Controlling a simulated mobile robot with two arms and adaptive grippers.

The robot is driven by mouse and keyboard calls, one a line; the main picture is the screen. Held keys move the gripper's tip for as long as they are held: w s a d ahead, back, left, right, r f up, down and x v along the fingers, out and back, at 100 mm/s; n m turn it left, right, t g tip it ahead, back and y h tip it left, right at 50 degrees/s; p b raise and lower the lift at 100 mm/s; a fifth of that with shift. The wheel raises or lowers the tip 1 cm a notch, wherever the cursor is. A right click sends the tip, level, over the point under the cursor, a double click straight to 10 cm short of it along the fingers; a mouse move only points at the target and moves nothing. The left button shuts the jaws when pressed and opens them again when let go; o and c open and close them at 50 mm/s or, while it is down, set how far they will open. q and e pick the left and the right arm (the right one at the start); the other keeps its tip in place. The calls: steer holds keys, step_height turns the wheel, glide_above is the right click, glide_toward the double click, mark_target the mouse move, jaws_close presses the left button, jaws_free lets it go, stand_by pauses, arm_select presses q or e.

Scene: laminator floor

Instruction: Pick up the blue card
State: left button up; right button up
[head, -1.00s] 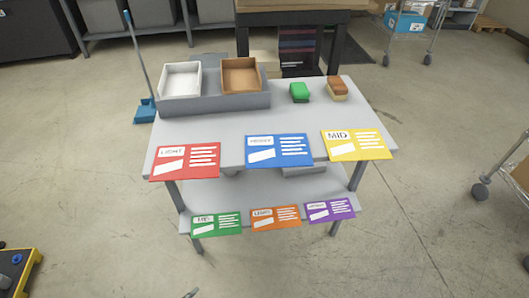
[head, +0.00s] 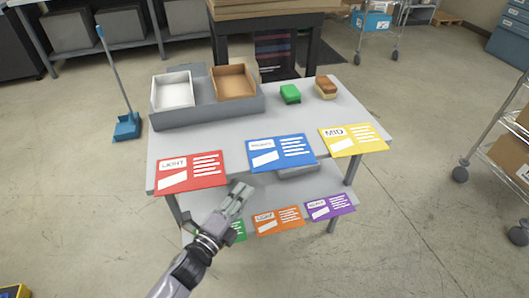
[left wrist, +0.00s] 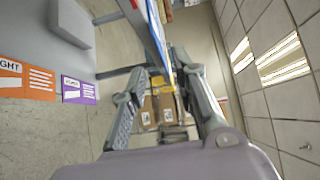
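The blue card (head: 281,152) lies at the front edge of the table's upper shelf, between the red card (head: 191,172) and the yellow card (head: 353,138). My left gripper (head: 240,190) is below and left of the blue card in the head view, in front of the table. In the left wrist view its fingers (left wrist: 166,72) are spread, with nothing clearly held between them. The blue card shows there nearly edge-on (left wrist: 158,40), beyond the fingertips. My right gripper is in neither view.
The lower shelf carries a green card (head: 239,230), partly hidden by my left arm, an orange card (head: 278,220) and a purple card (head: 330,206).

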arm_select(q)
steer(key=x, duration=0.9)
steer(key=shift+w+f+p, duration=0.25)
steer(key=shift+p, duration=0.1)
steer(key=shift+a, duration=0.15)
steer(key=shift+c, duration=0.4)
jaws_close()
